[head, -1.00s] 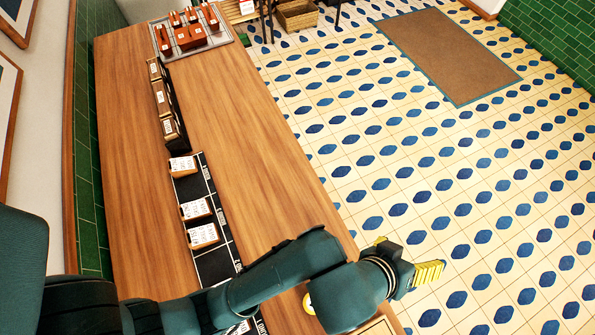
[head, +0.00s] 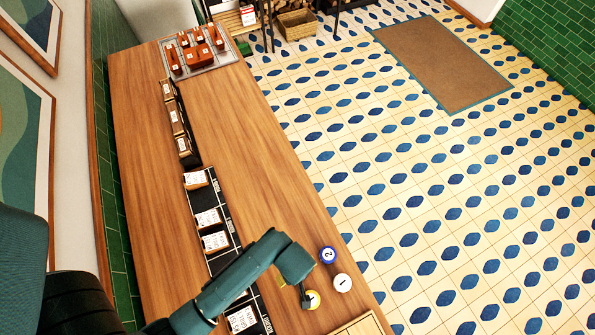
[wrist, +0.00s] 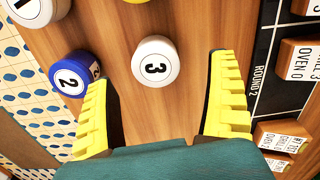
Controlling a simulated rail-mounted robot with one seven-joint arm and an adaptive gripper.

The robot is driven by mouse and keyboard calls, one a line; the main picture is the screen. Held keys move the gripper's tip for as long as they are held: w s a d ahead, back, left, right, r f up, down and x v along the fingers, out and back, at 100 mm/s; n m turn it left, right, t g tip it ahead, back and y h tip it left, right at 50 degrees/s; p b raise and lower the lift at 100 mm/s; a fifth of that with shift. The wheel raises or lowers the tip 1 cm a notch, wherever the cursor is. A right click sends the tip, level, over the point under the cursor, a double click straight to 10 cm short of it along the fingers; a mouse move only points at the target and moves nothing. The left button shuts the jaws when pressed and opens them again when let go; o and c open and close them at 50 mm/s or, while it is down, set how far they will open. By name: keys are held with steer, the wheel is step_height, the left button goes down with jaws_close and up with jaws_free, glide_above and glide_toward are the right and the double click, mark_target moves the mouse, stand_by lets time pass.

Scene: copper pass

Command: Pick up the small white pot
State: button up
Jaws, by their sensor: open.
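The small white pot (wrist: 155,62), marked 3, stands upright on the wooden counter in the wrist view. In the head view it does not show; my arm seems to cover it. My gripper (wrist: 166,78) is open and empty, its yellow fingers spread wide. The pot lies between and a little beyond the fingertips, untouched as far as I can see. In the head view my gripper (head: 295,291) is low over the near right part of the counter. Another white pot, marked 1 (head: 343,283), looks larger; it also shows at the wrist view's upper left (wrist: 36,8).
A blue pot marked 2 (head: 328,255) stands close by, left of the left finger in the wrist view (wrist: 75,74). A yellow pot (head: 312,299) is near my gripper. A black board (head: 213,222) with tickets lies to the left. The counter's right edge drops to tiled floor.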

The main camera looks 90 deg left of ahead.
steer(key=f, duration=0.5)
steer(key=shift+w+a+f, duration=0.15)
steer(key=shift+a+f, duration=0.05)
steer(key=shift+a, duration=0.1)
steer(key=c, duration=1.4)
steer(key=shift+o, duration=0.2)
step_height(320, 180, up, 10)
steer(key=shift+r+p, duration=0.1)
steer(key=shift+p, duration=0.2)
